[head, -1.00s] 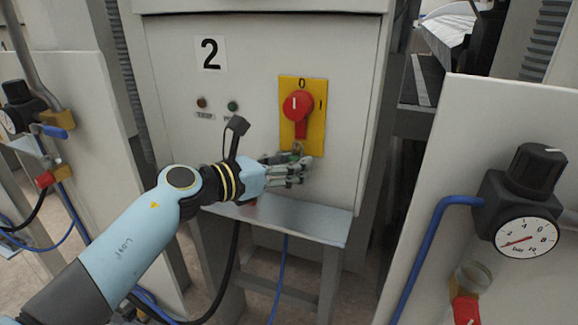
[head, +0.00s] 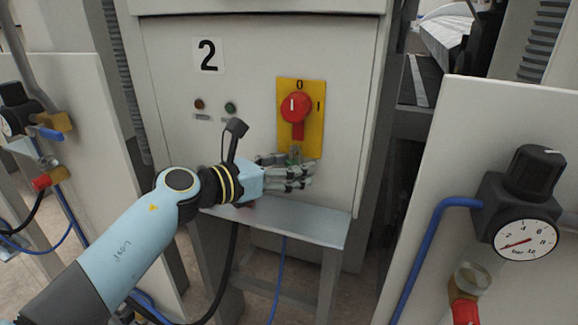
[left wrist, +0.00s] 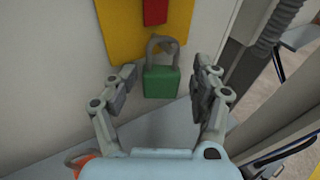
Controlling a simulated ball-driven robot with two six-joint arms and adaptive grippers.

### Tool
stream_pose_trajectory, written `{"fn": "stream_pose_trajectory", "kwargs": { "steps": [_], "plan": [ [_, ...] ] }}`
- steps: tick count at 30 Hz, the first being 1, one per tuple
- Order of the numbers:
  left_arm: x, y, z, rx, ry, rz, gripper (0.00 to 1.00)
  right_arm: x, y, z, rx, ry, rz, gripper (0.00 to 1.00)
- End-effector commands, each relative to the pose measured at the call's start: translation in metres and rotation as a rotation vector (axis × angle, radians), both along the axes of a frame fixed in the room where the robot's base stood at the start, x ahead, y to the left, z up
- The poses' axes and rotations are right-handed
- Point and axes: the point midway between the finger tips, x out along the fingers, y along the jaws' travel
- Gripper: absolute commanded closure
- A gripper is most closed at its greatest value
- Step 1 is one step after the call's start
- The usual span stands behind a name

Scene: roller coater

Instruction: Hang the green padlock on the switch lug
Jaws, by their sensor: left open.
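The green padlock (head: 294,155) is at the lower edge of the yellow switch plate (head: 315,140), under the red switch handle (head: 296,108). In the left wrist view the padlock (left wrist: 161,82) is upright, with its grey shackle up against the bottom of the plate. The lug itself cannot be made out, so I cannot tell whether the shackle passes through it. My left gripper (head: 297,171) is open, its fingers apart on either side of the padlock with gaps visible; they partly hide it in the head view. My right gripper is not in view.
A narrow metal shelf (head: 320,226) juts out below the switch on the cabinet (head: 240,60). A small orange-red object (left wrist: 78,160) lies at the lower left of the left wrist view. A panel with a gauge (head: 526,238) stands at the right.

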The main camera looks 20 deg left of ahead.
Motion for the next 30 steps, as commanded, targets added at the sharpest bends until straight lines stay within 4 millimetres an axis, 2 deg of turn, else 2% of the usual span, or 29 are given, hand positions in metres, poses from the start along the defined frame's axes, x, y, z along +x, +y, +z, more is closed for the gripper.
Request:
{"fn": "stream_pose_trajectory", "kwargs": {
  "steps": [5,15,21,28,30],
  "plan": [
    [-0.008,0.006,0.000,0.002,0.001,0.001,0.35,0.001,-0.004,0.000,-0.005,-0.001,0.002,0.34],
    [-0.068,0.043,0.011,0.006,0.001,-0.001,0.35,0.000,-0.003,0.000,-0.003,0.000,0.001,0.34],
    [-0.093,0.059,0.016,0.003,0.000,-0.001,0.35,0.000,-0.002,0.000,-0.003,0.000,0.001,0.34],
    [-0.101,0.063,0.018,-0.001,-0.001,0.000,0.35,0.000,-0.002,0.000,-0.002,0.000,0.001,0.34],
    [-0.102,0.062,0.010,-0.003,0.003,0.001,0.35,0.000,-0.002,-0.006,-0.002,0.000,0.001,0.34]
  ]
}}
